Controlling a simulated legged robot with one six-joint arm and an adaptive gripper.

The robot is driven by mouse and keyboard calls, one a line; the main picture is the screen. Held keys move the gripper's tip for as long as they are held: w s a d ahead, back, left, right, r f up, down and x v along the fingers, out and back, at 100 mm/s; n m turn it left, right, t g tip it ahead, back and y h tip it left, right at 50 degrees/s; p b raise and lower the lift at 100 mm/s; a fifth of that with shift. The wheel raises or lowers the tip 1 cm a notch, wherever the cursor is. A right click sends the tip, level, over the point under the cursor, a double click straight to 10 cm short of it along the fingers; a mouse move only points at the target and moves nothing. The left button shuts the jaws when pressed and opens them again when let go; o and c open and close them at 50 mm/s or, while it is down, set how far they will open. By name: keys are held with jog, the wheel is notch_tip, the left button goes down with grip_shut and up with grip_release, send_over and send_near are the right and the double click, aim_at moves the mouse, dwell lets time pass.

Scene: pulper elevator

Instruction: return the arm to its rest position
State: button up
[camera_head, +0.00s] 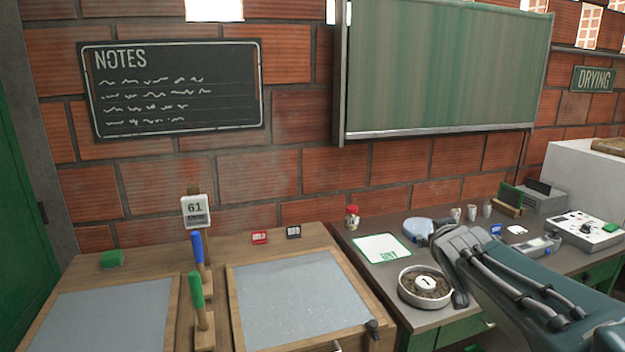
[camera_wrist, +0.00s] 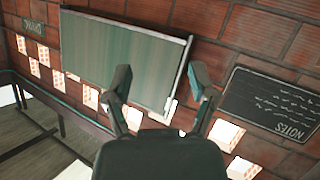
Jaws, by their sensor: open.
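My gripper (camera_wrist: 160,82) is open in the wrist view, its two dark fingers spread with nothing between them. It points toward the brick wall, with the green chalkboard (camera_wrist: 130,55) behind the fingers. The wrist view is turned over, so the lettering appears upside down. In the head view, my arm comes in from the lower right, over the right-hand table. I cannot make out the fingers there.
A bowl of dark contents (camera_head: 425,287) stands close beside my arm. A white mat (camera_head: 381,248), small cups (camera_head: 471,212) and a scale-like device (camera_head: 587,230) share that table. Left are framed trays (camera_head: 300,300) and upright blue (camera_head: 198,248) and green-handled (camera_head: 196,290) tools.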

jog(key=s+a+f+g, duration=0.2)
jog(key=s+f, duration=0.2)
jog(key=s, duration=0.5)
jog(key=s+a+f+m+g+y, duration=0.1)
jog(key=s+a+f+g, duration=0.2)
jog(key=s, duration=0.6)
jog(key=s+a+f+g+y, duration=0.1)
jog(key=s+a+f+g, duration=0.2)
jog(key=s, duration=0.6)
notch_tip(320, 180, down, 2)
jog(key=shift+s+f, duration=0.1)
jog(key=shift+s, duration=0.15)
